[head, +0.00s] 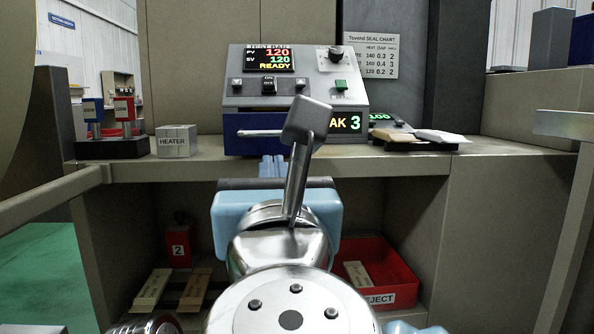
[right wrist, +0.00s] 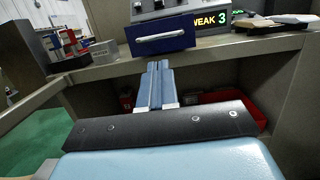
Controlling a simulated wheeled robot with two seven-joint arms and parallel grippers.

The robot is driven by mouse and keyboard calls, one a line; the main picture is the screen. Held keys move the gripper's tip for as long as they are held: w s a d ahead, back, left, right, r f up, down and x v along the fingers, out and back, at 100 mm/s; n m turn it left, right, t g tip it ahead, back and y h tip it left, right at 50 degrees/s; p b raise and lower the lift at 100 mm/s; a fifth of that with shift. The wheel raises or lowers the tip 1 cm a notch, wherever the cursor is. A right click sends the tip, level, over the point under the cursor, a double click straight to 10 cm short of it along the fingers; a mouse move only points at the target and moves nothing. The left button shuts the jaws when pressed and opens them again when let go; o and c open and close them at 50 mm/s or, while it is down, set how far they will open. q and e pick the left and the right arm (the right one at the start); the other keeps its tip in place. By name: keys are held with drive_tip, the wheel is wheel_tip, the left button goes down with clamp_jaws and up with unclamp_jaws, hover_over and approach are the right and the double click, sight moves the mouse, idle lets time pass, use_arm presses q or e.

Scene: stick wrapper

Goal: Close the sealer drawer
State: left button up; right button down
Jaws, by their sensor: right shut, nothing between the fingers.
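The sealer (head: 290,90) is a grey machine on the counter with a lit panel reading READY. Its dark blue drawer (head: 240,122) is at the lower left of its front, with a pale bar handle (head: 260,133). In the right wrist view the drawer (right wrist: 160,46) is at the top, its handle facing me. I cannot tell how far its front stands out. My right gripper (head: 272,163) points at the counter edge, below and in front of the drawer. Its blue fingers (right wrist: 157,66) are together and empty, apart from the handle. My arm hides part of the sealer front.
A HEATER block (head: 178,141) and a stand with blue and red tools (head: 110,148) are on the counter at left. Packets (head: 405,137) lie at right. Below the counter (head: 400,165) are a red REJECT bin (head: 395,270) and a red box marked 2 (head: 179,250).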

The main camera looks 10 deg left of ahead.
sight(271, 134)
drive_tip(key=p+x, duration=0.5)
drive_tip(key=x, duration=0.6)
drive_tip(key=shift+s, duration=0.1)
drive_tip(key=shift+w+a, duration=0.1)
drive_tip(key=shift+w, duration=0.25)
drive_tip(key=x, duration=0.4)
drive_tip(key=f+p+x, duration=0.1)
drive_tip(key=x, duration=0.3)
drive_tip(key=f+x, duration=0.1)
drive_tip(key=x, duration=0.3)
drive_tip(key=shift+w, duration=0.5)
drive_tip(key=shift+f, duration=0.1)
